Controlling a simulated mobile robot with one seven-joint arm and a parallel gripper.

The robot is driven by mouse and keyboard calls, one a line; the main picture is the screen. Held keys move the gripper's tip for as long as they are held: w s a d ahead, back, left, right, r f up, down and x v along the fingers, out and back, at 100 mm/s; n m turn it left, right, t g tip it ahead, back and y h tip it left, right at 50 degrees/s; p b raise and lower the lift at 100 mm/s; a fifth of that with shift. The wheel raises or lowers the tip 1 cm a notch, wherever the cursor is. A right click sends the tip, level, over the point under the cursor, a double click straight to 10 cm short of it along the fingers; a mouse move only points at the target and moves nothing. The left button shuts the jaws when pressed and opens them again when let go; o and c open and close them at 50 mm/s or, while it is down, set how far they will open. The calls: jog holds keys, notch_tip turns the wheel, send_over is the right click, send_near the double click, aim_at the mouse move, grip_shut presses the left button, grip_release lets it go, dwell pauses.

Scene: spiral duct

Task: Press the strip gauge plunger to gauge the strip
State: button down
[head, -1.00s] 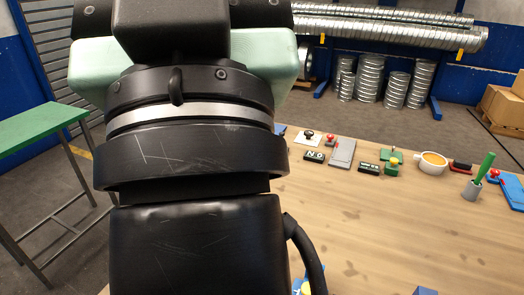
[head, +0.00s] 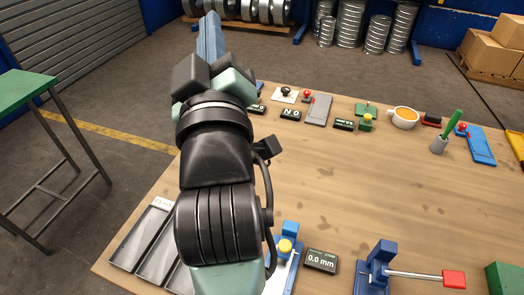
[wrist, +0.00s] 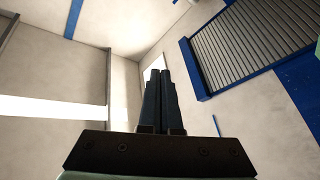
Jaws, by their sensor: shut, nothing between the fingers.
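The strip gauge is partly in view at the bottom of the head view: a blue post with a yellow plunger (head: 285,246) on a pale base, beside a dark display (head: 321,261) reading 0.0 mm. My arm hides its left side. My gripper (head: 211,17) is shut and empty, well beyond and above the gauge, past the far left part of the table. In the wrist view its two dark fingers (wrist: 158,73) lie together and point up at wall and ceiling. No gauge or strip shows there.
The wooden table (head: 355,190) is clear in the middle. Grey trays (head: 147,235) lie at the near left. A blue fixture (head: 377,268) with a rod and red block (head: 453,279) stands right of the display. Small devices and a cup (head: 404,117) line the far edge.

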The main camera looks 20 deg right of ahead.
jog(key=w+d+f+n+g+h+p, duration=0.1)
jog(key=w+d+f+n+g+p, duration=0.15)
jog(key=f, duration=0.25)
jog(key=w+d+f+n+g+p, duration=0.1)
jog(key=f+n+g+p, duration=0.15)
jog(key=f, duration=0.35)
jog(key=n+g+p, duration=0.8)
jog(key=n, duration=0.2)
send_over(283, 249)
notch_tip(283, 249, down, 24)
jog(key=shift+r+h, duration=0.25)
jog(key=shift+h, duration=0.15)
notch_tip(283, 249, down, 7)
jog(key=b, duration=0.7)
jog(key=shift+r+b, duration=0.1)
jog(key=shift+b, duration=0.3)
jog(key=shift+f+b, duration=0.4)
jog(key=shift+f, duration=0.55)
jog(key=shift+f, duration=0.1)
jog(key=shift+f, duration=0.3)
